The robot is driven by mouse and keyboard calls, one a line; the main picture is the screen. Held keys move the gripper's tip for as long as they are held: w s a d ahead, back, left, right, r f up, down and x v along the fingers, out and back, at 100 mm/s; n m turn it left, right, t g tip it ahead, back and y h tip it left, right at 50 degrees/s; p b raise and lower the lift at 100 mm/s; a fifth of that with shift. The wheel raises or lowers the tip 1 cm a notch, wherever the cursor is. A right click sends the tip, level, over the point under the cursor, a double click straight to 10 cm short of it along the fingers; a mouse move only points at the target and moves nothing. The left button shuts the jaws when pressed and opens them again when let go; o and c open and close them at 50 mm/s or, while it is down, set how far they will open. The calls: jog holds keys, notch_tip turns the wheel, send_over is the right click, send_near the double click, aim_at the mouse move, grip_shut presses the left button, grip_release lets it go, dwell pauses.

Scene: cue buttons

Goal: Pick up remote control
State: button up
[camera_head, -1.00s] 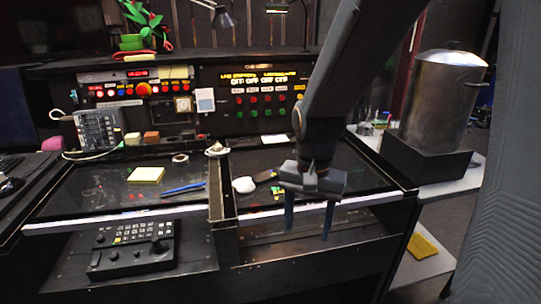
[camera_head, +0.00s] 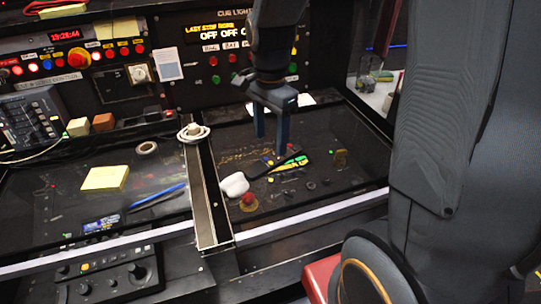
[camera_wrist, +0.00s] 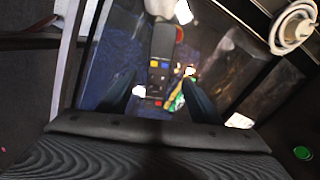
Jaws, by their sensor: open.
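The remote control (camera_wrist: 160,62) is a slim dark bar with coloured buttons. In the wrist view it lies lengthwise between and beyond my fingers. In the head view it shows as a dark shape (camera_head: 263,167) on the right glass panel of the desk, just below my fingertips and partly hidden by a finger. My gripper (camera_head: 271,143) points down over it with its fingers apart and nothing between them. The fingers also show in the wrist view (camera_wrist: 157,84), one on each side of the remote's near end. I cannot tell the exact height gap.
A white rounded object (camera_head: 235,185) and a red knob (camera_head: 249,200) are close to the remote. Yellow notes (camera_head: 105,178) and a blue pen (camera_head: 158,195) lie on the left panel. The button console (camera_head: 215,60) rises behind.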

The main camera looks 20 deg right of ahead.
aim_at(272, 159)
jog(key=shift+d+f+p, duration=0.15)
jog(key=shift+f+p, duration=0.55)
jog(key=shift+f, duration=2.4)
jog(key=c, duration=1.2)
